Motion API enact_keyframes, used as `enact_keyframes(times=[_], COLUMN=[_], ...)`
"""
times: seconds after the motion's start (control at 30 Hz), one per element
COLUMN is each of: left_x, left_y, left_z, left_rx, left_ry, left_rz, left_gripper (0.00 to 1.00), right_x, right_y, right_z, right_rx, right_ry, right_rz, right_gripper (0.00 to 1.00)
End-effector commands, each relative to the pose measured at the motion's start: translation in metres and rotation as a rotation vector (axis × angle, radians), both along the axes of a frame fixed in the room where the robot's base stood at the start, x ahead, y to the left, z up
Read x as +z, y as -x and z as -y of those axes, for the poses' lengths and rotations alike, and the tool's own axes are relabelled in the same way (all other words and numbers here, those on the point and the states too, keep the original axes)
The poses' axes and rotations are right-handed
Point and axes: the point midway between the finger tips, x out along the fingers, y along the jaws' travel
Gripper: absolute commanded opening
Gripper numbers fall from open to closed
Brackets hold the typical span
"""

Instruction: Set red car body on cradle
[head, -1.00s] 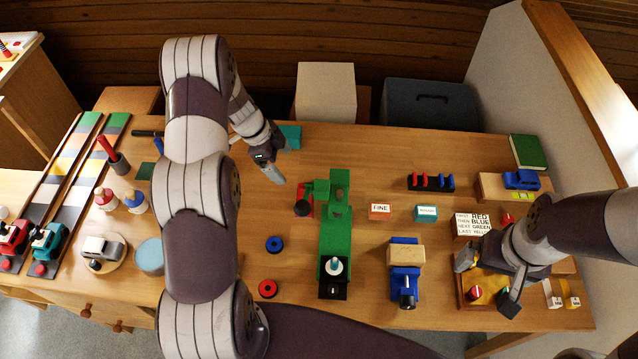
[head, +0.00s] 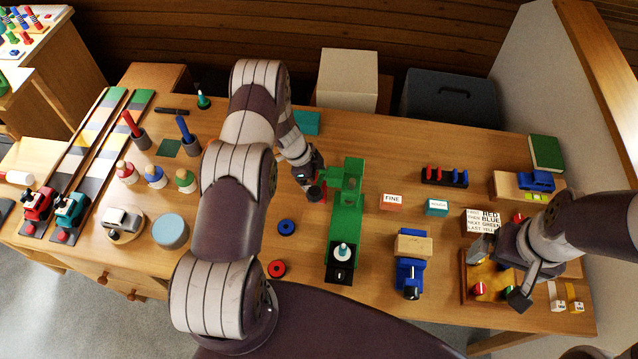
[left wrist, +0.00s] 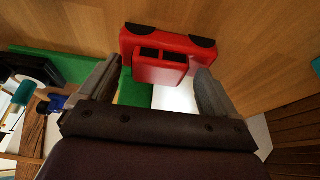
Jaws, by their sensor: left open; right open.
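The red car body (left wrist: 172,44), with black wheel arches and two dark windows, shows in the left wrist view just beyond and between my left gripper's fingers (left wrist: 155,82). Those fingers are apart, on either side of its cabin; I cannot tell whether they touch it. In the head view my left gripper (head: 312,178) is low beside the green fixture (head: 347,215) and largely covers the red body. My right gripper (head: 500,274) is open over a wooden tray (head: 466,285) at the right. I cannot tell which thing is the cradle.
A blue car (head: 536,180) sits on a wooden block at the right. A blue clamp-like fixture (head: 410,272) holds a wood piece. A blue ring (head: 286,227) and red ring (head: 277,268) lie left of the green fixture. A round stand (head: 121,236) carries a pale car.

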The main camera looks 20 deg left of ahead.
Motion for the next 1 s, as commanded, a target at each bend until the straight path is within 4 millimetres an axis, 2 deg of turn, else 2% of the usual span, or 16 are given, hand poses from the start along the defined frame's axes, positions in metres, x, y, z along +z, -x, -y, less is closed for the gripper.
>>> enact_keyframes(times=[0.03, 0.2, 0.47, 0.57, 0.67, 0.9, 1.0], left_x=[0.000, 0.000, 0.001, 0.008, 0.024, 0.082, 0.096], left_y=[0.000, 0.000, 0.000, -0.001, -0.001, -0.001, -0.002], left_z=[0.000, 0.000, 0.000, 0.000, -0.001, 0.000, 0.001], left_rx=[0.000, 0.001, 0.000, 0.000, 0.000, 0.001, 0.025], left_ry=[0.000, 0.000, 0.000, 0.000, -0.001, -0.001, -0.001], left_rz=[0.000, -0.001, 0.000, 0.001, 0.003, 0.002, 0.002], left_gripper=[0.85, 0.30, 0.29, 0.29, 0.29, 0.29, 0.29], right_x=[0.000, 0.000, 0.000, -0.002, -0.004, -0.009, -0.011], right_y=[0.000, 0.000, 0.000, 0.000, 0.000, 0.000, 0.000], right_z=[0.000, 0.000, 0.000, 0.000, 0.000, 0.000, 0.000], right_rx=[0.000, 0.000, 0.000, 0.000, 0.000, 0.000, 0.000], right_ry=[0.000, 0.000, 0.000, 0.000, 0.000, 0.000, 0.000], right_rz=[0.000, 0.000, 0.000, 0.000, 0.000, 0.000, 0.000], right_gripper=[1.00, 1.00, 1.00, 1.00, 1.00, 1.00, 1.00])
